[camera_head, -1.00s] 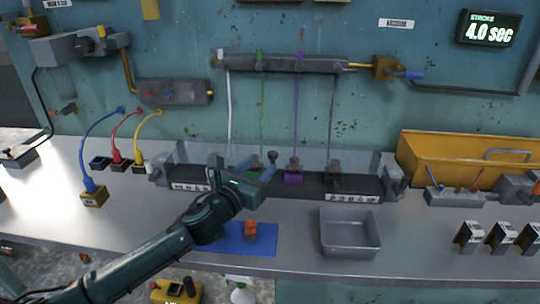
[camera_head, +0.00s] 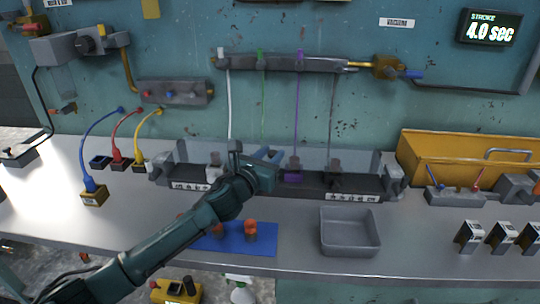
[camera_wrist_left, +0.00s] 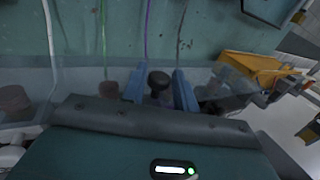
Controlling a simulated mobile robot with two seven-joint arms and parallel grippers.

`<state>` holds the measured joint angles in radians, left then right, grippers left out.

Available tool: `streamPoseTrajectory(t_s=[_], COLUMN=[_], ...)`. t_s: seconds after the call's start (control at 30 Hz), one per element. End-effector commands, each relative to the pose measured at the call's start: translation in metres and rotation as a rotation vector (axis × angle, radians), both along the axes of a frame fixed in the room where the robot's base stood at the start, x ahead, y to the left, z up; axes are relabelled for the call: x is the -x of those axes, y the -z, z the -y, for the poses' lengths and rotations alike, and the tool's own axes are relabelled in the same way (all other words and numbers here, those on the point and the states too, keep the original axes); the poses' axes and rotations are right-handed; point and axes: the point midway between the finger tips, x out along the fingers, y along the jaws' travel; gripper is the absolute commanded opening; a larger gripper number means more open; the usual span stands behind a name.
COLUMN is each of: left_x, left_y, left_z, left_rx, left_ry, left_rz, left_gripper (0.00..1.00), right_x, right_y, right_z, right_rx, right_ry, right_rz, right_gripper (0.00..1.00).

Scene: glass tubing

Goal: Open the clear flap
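The clear flap (camera_head: 362,162) is a long see-through panel along the black rail on the bench, below the hanging tubes. In the left wrist view its pale sheet (camera_wrist_left: 70,88) runs across behind the fingers. A dark round knob (camera_wrist_left: 159,80) shows between my left gripper's two blue fingertips (camera_wrist_left: 160,88). The fingers stand apart on either side of it, and I see no clear grip on it. In the head view, my left gripper (camera_head: 267,156) reaches over the middle of the rail. Its hand hides part of the rail and flap. My right gripper is out of view.
White, green, purple and dark tubes hang from a wall bar (camera_head: 280,62) behind the rail. A grey tray (camera_head: 349,232) and a blue mat (camera_head: 266,240) with orange-topped pieces lie in front. A yellow bin (camera_head: 415,158) stands at the right.

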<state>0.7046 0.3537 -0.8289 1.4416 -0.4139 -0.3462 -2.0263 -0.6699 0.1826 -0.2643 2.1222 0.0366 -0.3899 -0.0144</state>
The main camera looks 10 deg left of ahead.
Motion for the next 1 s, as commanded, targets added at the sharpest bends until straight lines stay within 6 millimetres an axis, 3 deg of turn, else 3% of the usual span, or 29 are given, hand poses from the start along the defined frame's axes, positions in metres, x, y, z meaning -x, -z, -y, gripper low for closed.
streamPoseTrajectory(t_s=[0.33,1.0], left_x=[0.0001,-0.0025], left_y=[0.0003,-0.0090], left_z=[-0.0002,-0.0006], left_rx=[0.000,-0.001], left_ry=[0.000,-0.001], left_rz=[-0.001,0.004], left_gripper=[0.00,0.00], right_x=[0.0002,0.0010], right_y=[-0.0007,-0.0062], right_z=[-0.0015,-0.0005], right_rx=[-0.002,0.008], right_ry=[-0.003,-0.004], right_rz=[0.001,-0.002], right_gripper=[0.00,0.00])
